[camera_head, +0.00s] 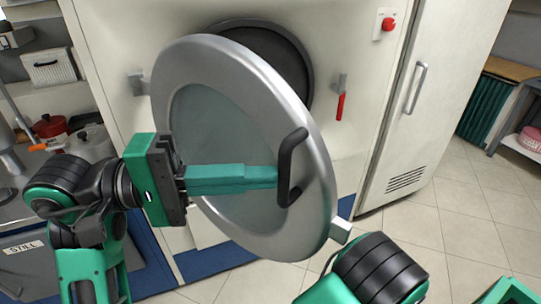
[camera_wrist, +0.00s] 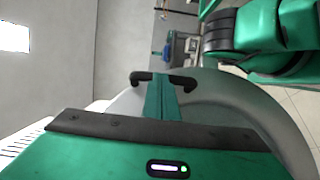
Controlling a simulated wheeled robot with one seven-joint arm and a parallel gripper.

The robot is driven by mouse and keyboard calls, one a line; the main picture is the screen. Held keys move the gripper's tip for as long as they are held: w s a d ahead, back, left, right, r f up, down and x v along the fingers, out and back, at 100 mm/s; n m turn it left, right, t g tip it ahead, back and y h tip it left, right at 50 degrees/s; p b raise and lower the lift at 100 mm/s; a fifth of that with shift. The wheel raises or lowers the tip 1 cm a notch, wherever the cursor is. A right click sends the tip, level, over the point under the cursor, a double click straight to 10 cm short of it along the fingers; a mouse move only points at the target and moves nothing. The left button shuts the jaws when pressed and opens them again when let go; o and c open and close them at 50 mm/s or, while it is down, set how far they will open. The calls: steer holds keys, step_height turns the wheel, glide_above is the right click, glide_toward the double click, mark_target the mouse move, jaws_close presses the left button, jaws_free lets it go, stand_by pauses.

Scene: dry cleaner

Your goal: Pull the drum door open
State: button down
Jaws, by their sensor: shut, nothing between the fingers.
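The drum door (camera_head: 245,90) is a round grey metal disc with a glass middle. It stands swung out from the machine, and part of the dark drum opening (camera_head: 285,48) shows behind it. Its black bar handle (camera_head: 287,160) is on the right part of the door's face. My gripper (camera_head: 276,177) is shut and empty, its teal fingers reaching to the handle. In the wrist view the fingers (camera_wrist: 164,90) cross the middle of the handle (camera_wrist: 142,77); whether they touch it I cannot tell. The door also shows in the wrist view (camera_wrist: 235,100).
A red-handled latch (camera_head: 341,103) is on the machine front right of the opening, with a red button (camera_head: 388,24) above. A white cabinet (camera_head: 425,110) stands at the right. Shelves with pots (camera_head: 50,126) are at the left. Tiled floor (camera_head: 455,215) is clear at the right.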

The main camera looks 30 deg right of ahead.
steer(key=shift+w+a+f, duration=0.1)
steer(key=shift+a+f, duration=0.05)
steer(key=shift+a, duration=0.45)
steer(key=shift+w+a+f, duration=0.1)
steer(key=shift+a, duration=0.5)
